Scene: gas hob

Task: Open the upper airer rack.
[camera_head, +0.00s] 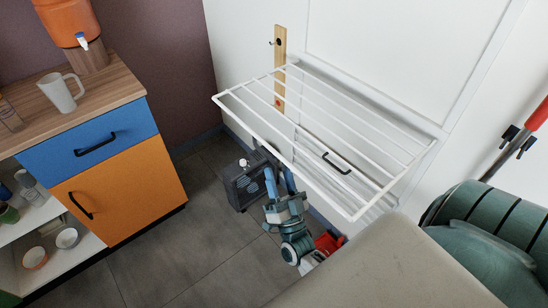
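The white wire airer rack (323,121) stands out from the white wall at about level, its long front bar toward me. A black handle (336,163) shows among its bars; I cannot tell which part it is fixed to. My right gripper (273,172) is below the front bar, near the rack's left half, at the end of my blue-grey arm. The bars and dark shapes behind partly hide its fingertips, so whether it is open or touches the rack is unclear. My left gripper is not in view. A lower rack is not clearly visible.
A dark heater-like box (243,186) stands on the floor behind my arm. A red item (329,242) lies near the wall. A blue-and-orange cabinet (122,190) with a white mug (61,92) on top stands left. Grey floor (165,255) is clear between.

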